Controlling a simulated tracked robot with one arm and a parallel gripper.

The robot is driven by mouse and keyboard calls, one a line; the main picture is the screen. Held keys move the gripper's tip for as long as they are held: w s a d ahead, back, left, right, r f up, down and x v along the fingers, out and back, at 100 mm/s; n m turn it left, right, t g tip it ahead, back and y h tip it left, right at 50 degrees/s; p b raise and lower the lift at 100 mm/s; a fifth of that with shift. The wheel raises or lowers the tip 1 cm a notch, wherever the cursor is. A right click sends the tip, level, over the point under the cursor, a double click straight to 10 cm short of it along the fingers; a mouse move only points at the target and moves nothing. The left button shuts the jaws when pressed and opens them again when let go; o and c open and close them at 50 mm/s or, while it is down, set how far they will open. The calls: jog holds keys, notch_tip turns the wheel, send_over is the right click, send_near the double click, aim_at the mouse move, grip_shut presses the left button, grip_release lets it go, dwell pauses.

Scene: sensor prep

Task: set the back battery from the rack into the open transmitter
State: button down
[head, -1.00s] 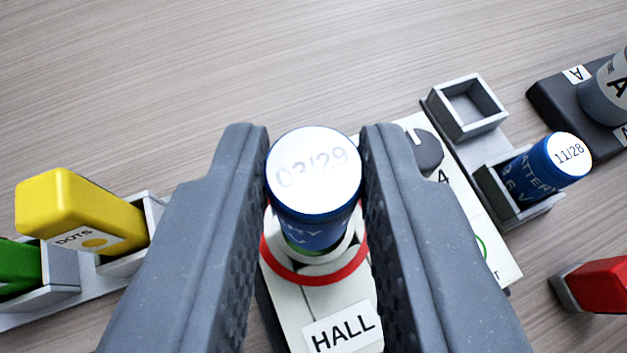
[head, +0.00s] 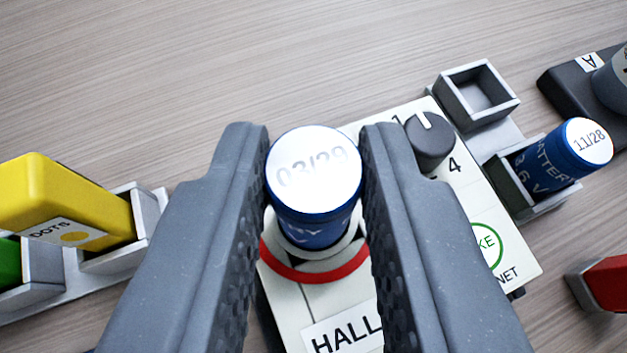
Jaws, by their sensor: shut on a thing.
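My gripper (head: 314,185) is shut on a blue battery (head: 318,232) with a white top marked 03/29. The battery stands upright between the two fingers. Its lower end is at a round opening with a red ring (head: 315,277) on the white transmitter labelled HALL (head: 345,332); I cannot tell how deep it sits. Another blue battery (head: 562,165), marked 11/28, stands in the front socket of the grey rack (head: 528,207) at the right. The back socket (head: 478,97) of the rack is empty.
A yellow DOTS block (head: 62,197) and a green block (head: 8,262) stand in holders at the left. A red block (head: 608,283) and a dark stand (head: 580,98) are at the right. The table behind is clear.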

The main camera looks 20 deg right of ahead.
jog(key=shift+f, duration=0.6)
dwell(0.5)
jog(key=c, duration=0.9)
grip_release()
jog(key=shift+r+p, duration=0.35)
jog(key=shift+r, duration=0.35)
notch_tip(320, 180, up, 6)
jog(key=p, duration=0.4)
dwell(0.6)
